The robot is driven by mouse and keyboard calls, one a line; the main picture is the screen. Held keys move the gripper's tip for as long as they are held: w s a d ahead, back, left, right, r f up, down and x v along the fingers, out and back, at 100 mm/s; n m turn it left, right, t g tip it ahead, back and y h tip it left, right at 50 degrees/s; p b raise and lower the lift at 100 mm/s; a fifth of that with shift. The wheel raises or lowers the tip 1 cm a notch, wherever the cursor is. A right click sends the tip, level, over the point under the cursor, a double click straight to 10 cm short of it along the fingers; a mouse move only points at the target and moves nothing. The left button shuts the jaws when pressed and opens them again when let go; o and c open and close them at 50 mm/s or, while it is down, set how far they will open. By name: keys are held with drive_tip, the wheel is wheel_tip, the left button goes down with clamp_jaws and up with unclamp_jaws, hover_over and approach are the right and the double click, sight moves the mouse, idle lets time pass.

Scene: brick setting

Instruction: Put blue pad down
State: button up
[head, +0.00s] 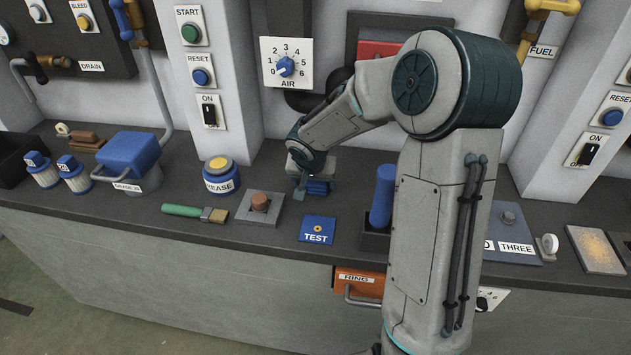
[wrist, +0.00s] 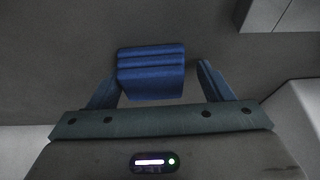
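The blue pad (wrist: 151,72) is a ridged blue block in the wrist view, between my two fingers. Its left edge meets the left finger in the picture; a clear gap shows between its right edge and the right finger. In the head view the blue pad (head: 319,187) sits low at the back of the counter, partly hidden by my wrist. My gripper (wrist: 160,85) is open, with its fingers spread to both sides of the pad. In the head view my gripper (head: 303,187) is right at the pad, close above the counter.
A blue TEST plate (head: 318,229) lies in front on the dark counter (head: 275,262). A grey block with a brown knob (head: 260,203) and a green-handled brush (head: 190,212) lie left. A blue cylinder (head: 382,196) stands in a dark holder right. The AIR dial panel (head: 286,64) is behind.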

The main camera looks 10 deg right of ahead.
drive_tip(key=shift+s+d+f, duration=0.4)
drive_tip(key=shift+d+f, duration=0.1)
drive_tip(key=shift+d, duration=0.05)
drive_tip(key=shift+d+r+p, duration=0.1)
drive_tip(key=shift+r+p, duration=0.7)
drive_tip(key=shift+p, duration=0.35)
drive_tip(key=w+a+v, duration=0.1)
drive_tip(key=a+v, duration=0.1)
drive_tip(key=v, duration=1)
drive_tip(key=s+d+r+n, duration=0.1)
drive_tip(key=s+n, duration=0.1)
drive_tip(key=s, duration=0.9)
drive_tip(key=s+d+r+n+g+y, duration=0.1)
drive_tip(key=s+d+r+n, duration=0.1)
drive_tip(key=s, duration=1)
drive_tip(key=shift+r+y+p, duration=0.2)
drive_tip(key=shift+y+p, duration=0.1)
drive_tip(key=shift+p, duration=0.15)
drive_tip(key=shift+w, duration=0.1)
